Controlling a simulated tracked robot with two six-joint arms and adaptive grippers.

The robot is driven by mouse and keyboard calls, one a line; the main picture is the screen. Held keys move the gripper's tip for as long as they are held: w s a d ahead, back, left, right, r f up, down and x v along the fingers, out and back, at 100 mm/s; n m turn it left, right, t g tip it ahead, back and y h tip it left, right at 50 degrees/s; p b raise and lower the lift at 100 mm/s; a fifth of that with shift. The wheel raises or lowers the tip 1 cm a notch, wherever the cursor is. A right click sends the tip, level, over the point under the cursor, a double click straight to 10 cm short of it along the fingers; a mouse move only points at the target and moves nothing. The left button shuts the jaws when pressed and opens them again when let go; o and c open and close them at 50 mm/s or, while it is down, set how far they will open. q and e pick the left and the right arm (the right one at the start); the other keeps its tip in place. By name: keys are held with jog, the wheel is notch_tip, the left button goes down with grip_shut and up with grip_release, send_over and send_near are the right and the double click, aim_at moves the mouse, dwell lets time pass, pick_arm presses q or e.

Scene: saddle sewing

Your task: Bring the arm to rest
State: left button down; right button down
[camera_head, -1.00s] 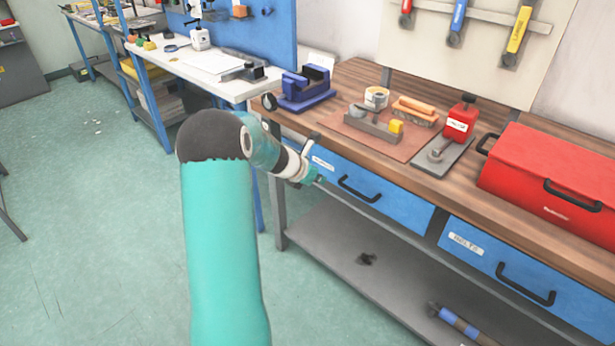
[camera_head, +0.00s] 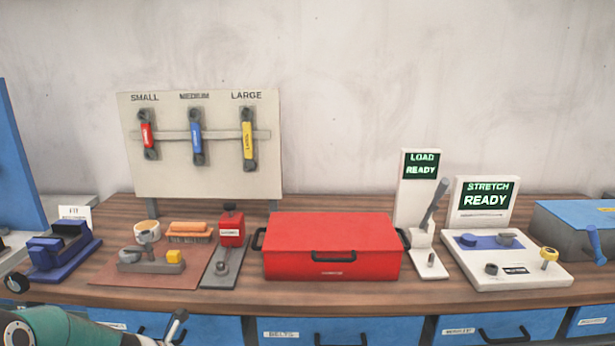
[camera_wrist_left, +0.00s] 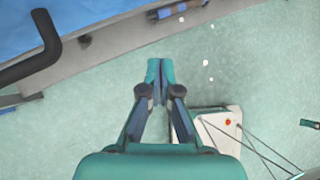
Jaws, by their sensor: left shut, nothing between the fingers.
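My left arm (camera_head: 45,328) shows at the lower left of the head view, in front of the bench. Its gripper is at most partly in that view, near the drawer fronts. In the left wrist view my left gripper (camera_wrist_left: 157,98) is shut, its fingertips together with nothing between them. It hangs over the green floor (camera_wrist_left: 90,120), apart from the bench. My right gripper is in neither view.
A wooden bench (camera_head: 225,300) holds a blue vise (camera_head: 62,248), a red toolbox (camera_head: 332,245) and a STRETCH READY station (camera_head: 485,195). Blue drawers (camera_head: 310,332) lie below. A black drawer handle (camera_wrist_left: 35,55) and a white object (camera_wrist_left: 212,128) show in the wrist view.

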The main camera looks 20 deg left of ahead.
pick_arm(q)
jog(key=s+d+f+m+g+h+p, duration=0.1)
jog(key=d+f+m+g+h, duration=0.3)
jog(key=d, duration=0.9)
jog(key=s+d+f+m+g+y+p, duration=0.1)
jog(key=s+d+f+m, duration=0.3)
jog(key=s+d+m, duration=0.4)
jog(key=s+d+f+m+g+y+p, duration=0.1)
jog(key=s+d+f+m, duration=0.4)
jog(key=m, duration=1.6)
jog(key=s+d, duration=0.3)
jog(key=d, duration=0.3)
jog(key=shift+s+f+m+g, duration=0.15)
jog(key=shift+f+m+g, duration=0.1)
jog(key=shift+m+g, duration=0.15)
jog(key=shift+d, duration=0.1)
